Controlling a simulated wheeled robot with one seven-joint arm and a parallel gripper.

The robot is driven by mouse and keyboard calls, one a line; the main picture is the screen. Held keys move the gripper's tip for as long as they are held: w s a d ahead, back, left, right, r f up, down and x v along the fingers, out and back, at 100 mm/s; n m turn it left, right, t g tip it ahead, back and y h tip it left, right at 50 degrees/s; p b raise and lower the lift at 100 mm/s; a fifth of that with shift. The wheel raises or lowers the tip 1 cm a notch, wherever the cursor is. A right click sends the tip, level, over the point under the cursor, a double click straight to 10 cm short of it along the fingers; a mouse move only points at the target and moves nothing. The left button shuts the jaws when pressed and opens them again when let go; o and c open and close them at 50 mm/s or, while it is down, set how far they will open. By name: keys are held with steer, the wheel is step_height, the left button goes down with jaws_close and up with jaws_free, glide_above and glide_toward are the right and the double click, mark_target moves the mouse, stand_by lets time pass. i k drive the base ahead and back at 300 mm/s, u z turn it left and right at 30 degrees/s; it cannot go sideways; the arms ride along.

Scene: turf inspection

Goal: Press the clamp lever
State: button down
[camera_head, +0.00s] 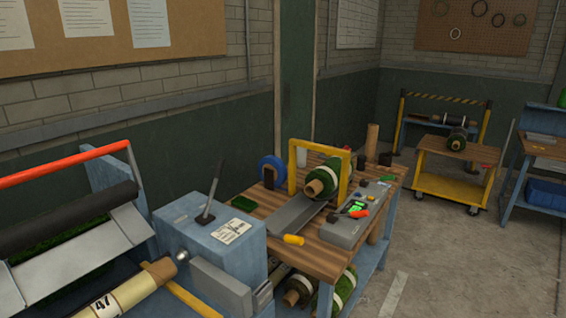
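A dark lever (207,203) with a pale tip stands tilted on top of a blue machine housing (185,222), beside a white label (230,232). A long red bar (65,166) runs over a black roller (60,220) at the left. I cannot tell for certain which of these is the clamp lever; the dark lever on the housing looks most like one. My gripper is not in view.
A wooden workbench (318,255) behind the housing holds a turf roll (323,181), a yellow frame (344,176) and a grey device (345,228). A yellow cart (455,165) stands farther back. The concrete floor (430,260) at the right is clear.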

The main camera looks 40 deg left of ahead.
mark_target(221, 164)
steer(key=u, duration=0.35)
steer(key=i, duration=0.9)
steer(key=u, duration=1.3)
steer(key=i, duration=0.4)
steer(key=u, duration=0.45)
